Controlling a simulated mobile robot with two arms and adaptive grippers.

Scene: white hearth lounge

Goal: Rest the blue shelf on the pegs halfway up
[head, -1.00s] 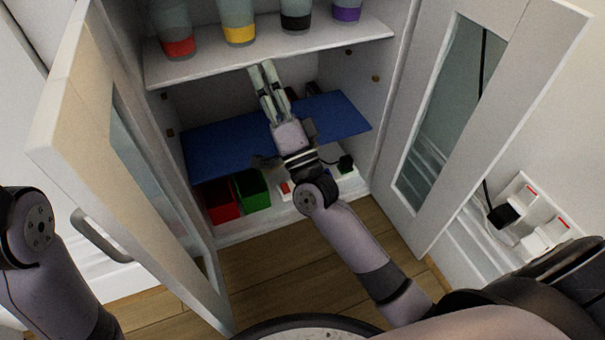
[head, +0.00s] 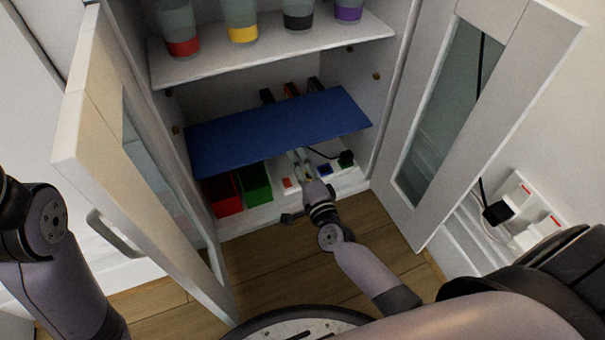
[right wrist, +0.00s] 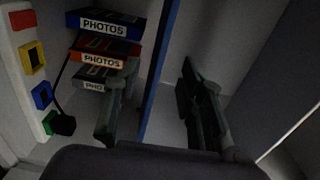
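The blue shelf (head: 270,130) lies across the cabinet's lower bay, above the bins; what bears it is hidden. A brass peg (head: 376,76) shows on the right wall and another (head: 175,130) on the left wall, both higher in the picture than the shelf's front corners. My right gripper (head: 299,154) is at the shelf's front edge in the head view. In the right wrist view its fingers (right wrist: 160,100) are spread, with the shelf's edge (right wrist: 161,65) between them; I cannot tell whether they touch it. My left gripper is out of view; only its arm shows.
A red bin (head: 222,195), a green bin (head: 254,184) and a white power strip (head: 345,181) stand below the shelf. Boxes marked PHOTOS (right wrist: 104,24) are in the bay. Cups stand on the white shelf (head: 270,45) above. Both doors, left (head: 85,130) and right (head: 405,215), stand open.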

